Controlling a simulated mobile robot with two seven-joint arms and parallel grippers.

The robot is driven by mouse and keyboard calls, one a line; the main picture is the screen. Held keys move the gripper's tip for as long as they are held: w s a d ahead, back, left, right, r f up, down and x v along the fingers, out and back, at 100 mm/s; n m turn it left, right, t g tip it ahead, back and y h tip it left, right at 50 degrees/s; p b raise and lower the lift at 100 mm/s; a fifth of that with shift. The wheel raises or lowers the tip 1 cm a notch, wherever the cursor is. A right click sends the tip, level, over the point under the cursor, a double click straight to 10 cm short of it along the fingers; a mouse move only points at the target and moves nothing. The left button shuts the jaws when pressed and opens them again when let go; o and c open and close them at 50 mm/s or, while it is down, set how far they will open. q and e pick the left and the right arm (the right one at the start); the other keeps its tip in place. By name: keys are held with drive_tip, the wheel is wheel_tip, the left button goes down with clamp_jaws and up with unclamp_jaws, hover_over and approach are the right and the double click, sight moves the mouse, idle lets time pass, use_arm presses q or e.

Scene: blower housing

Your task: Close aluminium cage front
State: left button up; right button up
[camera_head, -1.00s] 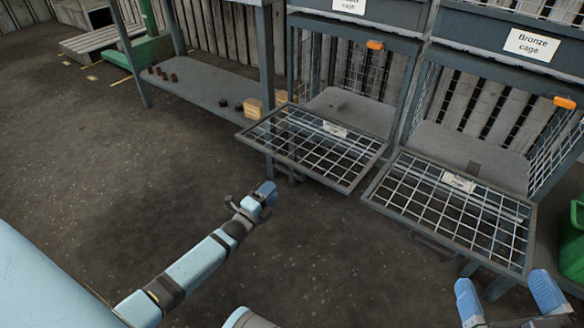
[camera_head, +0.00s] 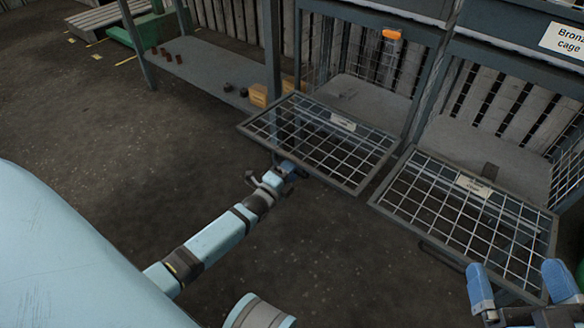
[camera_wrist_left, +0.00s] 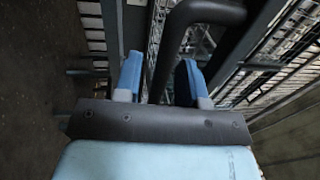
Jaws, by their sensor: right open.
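Two mesh cage fronts hang open, folded down to about level. The left front (camera_head: 318,143) carries a small label too small to read, and its cage's sign is out of view. The right front (camera_head: 460,215) belongs to the cage signed "Bronze cage". My left gripper (camera_head: 286,168) is below the near edge of the left front. In the left wrist view, a dark curved bar (camera_wrist_left: 205,12), like a handle, runs between the parted blue fingers (camera_wrist_left: 158,80); firm contact cannot be told. My right gripper (camera_head: 521,283) is open and empty near the lower right front's edge.
An orange catch (camera_head: 391,34) sits at the top of the left cage opening. A low grey shelf (camera_head: 200,76) with small dark parts and wooden blocks stands left of it. The floor (camera_head: 110,150) to the left is clear.

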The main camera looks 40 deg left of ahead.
use_arm(q)
clamp_jaws()
drive_tip(key=shift+r, duration=0.1)
